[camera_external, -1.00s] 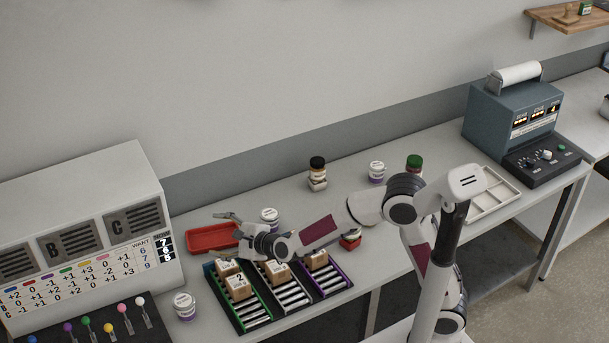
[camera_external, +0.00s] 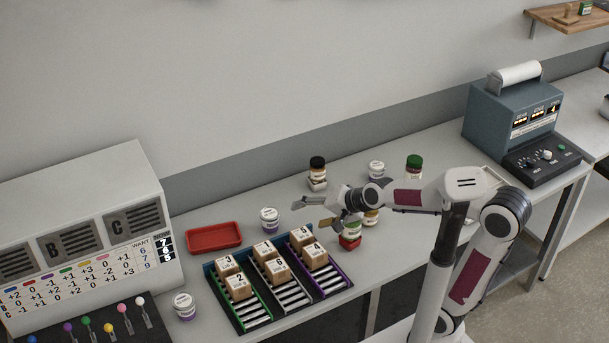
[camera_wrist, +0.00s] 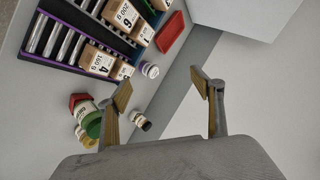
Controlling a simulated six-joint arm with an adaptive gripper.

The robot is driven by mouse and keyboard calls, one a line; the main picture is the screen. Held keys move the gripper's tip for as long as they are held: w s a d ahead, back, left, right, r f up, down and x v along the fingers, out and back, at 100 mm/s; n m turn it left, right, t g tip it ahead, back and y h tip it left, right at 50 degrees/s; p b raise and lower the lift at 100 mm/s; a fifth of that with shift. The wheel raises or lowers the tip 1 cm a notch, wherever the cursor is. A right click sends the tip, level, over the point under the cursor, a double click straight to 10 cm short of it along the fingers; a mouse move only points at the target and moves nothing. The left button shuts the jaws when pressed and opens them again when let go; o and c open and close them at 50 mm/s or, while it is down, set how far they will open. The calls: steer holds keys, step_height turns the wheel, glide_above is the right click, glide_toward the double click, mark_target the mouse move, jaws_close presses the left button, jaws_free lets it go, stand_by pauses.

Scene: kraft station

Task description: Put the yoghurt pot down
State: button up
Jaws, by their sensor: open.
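Several white pots with purple bands stand on the bench, and the pictures do not settle which is the yoghurt pot. Another pot (camera_external: 184,308) stands left of the racks, and a third pot (camera_external: 376,170) stands at the back. My gripper (camera_external: 311,213) is open, right of the first pot and apart from it. In the wrist view my gripper (camera_wrist: 163,86) has its fingers spread wide with nothing between them.
A red tray (camera_external: 214,237) lies on the bench. Racks (camera_external: 258,312) with several numbered boxes stand at the front. Jars, one black-lidded (camera_external: 317,174) and one green-lidded (camera_external: 414,166), stand at the back. More jars crowd just below my gripper. A grey machine (camera_external: 513,118) stands far right.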

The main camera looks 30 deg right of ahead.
steer(key=s+d+f+n+g+h, duration=0.1)
steer(key=s+d+f+n+h, duration=0.1)
steer(key=s+d, duration=0.7)
steer(key=s+d+f+n+g+h, duration=0.2)
steer(key=s+d+n, duration=0.3)
steer(key=s+d, duration=0.4)
steer(key=shift+s+f, duration=0.4)
steer(key=shift+s, duration=0.1)
steer(key=shift+o, duration=0.4)
steer(key=shift+w, duration=0.1)
steer(key=w+a+n+t+y, duration=0.35)
steer(key=w+a+n, duration=0.25)
steer(key=w+a, duration=1.55)
steer(key=n+y, duration=0.5)
steer(key=y, duration=0.2)
glide_toward(185, 307)
steer(key=w+a, duration=0.2)
steer(key=w, duration=0.2)
steer(key=shift+w+d+f+g, duration=0.1)
steer(key=shift+d+g, duration=0.1)
steer(key=shift+g, duration=0.15)
